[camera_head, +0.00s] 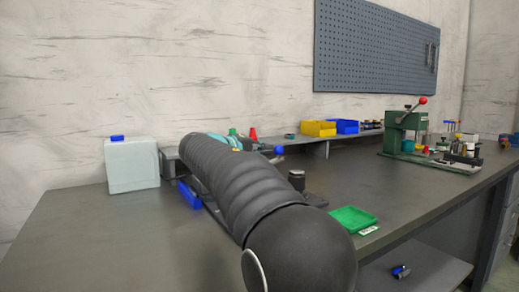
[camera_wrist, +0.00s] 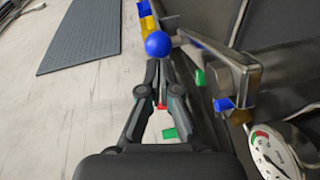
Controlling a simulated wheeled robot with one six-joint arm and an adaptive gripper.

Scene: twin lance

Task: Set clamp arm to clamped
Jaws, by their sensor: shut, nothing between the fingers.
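A blue ball knob (camera_wrist: 158,44) shows just beyond my fingertips in the wrist view. It also shows to the right of my arm in the head view (camera_head: 279,150). A grey metal bar, seemingly the clamp arm (camera_wrist: 222,64), runs from near the knob down to the right; the joint between them is not clear. My gripper (camera_wrist: 160,68) is shut and empty, its fingertips close to the knob. I cannot tell if they touch it.
A round pressure gauge (camera_wrist: 278,152) sits right of my gripper. On the bench (camera_head: 105,222) are a white container (camera_head: 132,168), a green tray (camera_head: 352,218) and a green press (camera_head: 402,135). Yellow (camera_head: 318,128) and blue bins (camera_head: 346,126) stand on the rear shelf.

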